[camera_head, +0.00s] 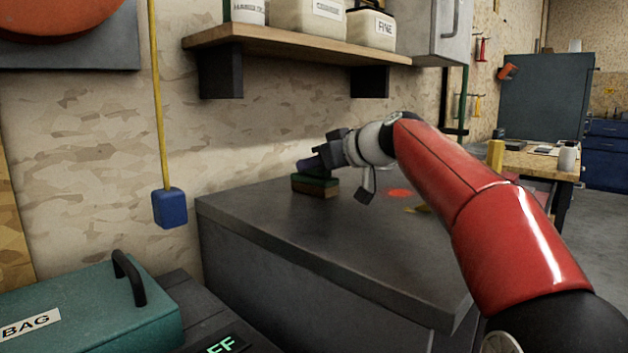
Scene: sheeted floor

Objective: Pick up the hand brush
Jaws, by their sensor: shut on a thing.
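The hand brush (316,186) looks like a small block with a dark green top and a brown lower part. It is at the back left of the dark grey worktop (300,236). My gripper (316,168) reaches in from the right and is shut on the brush from above. The fingers are dark and small in this view, and they hide part of the brush's top. The brush is at or very close to the worktop surface; I cannot tell if there is a gap.
A red-orange spot (398,193) and a yellow piece (417,209) lie on the worktop right of the brush. A wooden shelf (300,43) with containers hangs above. A blue block on a yellow cord (169,208) hangs at left. A teal case (90,305) stands front left.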

